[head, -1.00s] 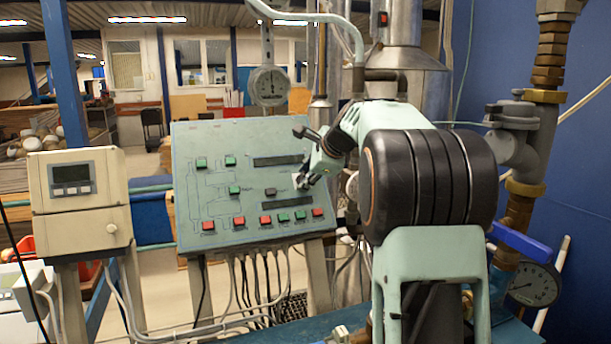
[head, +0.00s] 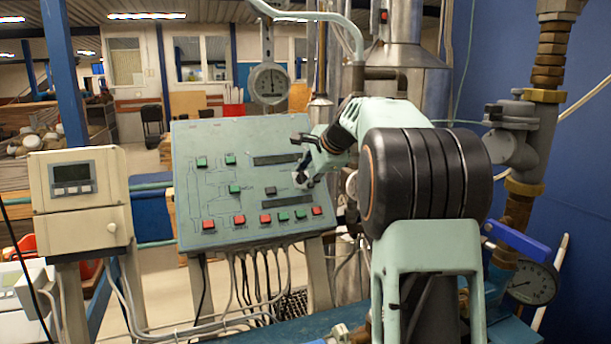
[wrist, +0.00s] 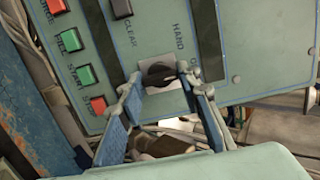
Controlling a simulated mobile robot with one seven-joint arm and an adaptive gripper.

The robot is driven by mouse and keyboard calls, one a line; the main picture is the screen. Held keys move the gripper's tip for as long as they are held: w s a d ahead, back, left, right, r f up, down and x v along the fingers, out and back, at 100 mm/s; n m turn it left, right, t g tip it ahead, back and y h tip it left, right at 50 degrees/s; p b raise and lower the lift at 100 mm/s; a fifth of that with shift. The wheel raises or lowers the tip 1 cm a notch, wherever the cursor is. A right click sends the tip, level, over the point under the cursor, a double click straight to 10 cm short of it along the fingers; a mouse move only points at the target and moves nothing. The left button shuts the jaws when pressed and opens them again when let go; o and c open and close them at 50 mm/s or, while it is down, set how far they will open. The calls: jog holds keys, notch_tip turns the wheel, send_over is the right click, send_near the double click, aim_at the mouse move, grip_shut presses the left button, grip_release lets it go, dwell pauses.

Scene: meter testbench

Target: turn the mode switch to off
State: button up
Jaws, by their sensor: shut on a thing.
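The mode switch (wrist: 160,74) is a dark round knob on a light square plate, beside the word HAND on the green control panel (head: 215,225). It shows in the wrist view between the fingertips of my gripper (wrist: 158,82). My gripper is shut on the knob, one finger on each side. In the head view my gripper (head: 303,178) is at the panel's right part, and it hides the knob there. The lettering on the far side of the switch is partly covered by a finger.
Red and green buttons (head: 265,219) line the panel's lower edge, and a dark CLEAR button (wrist: 122,9) is near the switch. A beige box with a display (head: 82,200) stands left. Pipes and a pressure gauge (head: 532,284) are at the right. Cables hang below the panel.

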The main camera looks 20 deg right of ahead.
jog(key=o, duration=1.2)
jog(key=shift+c, duration=0.2)
jog(key=v, duration=1.2)
jog(key=shift+s+a, duration=0.1)
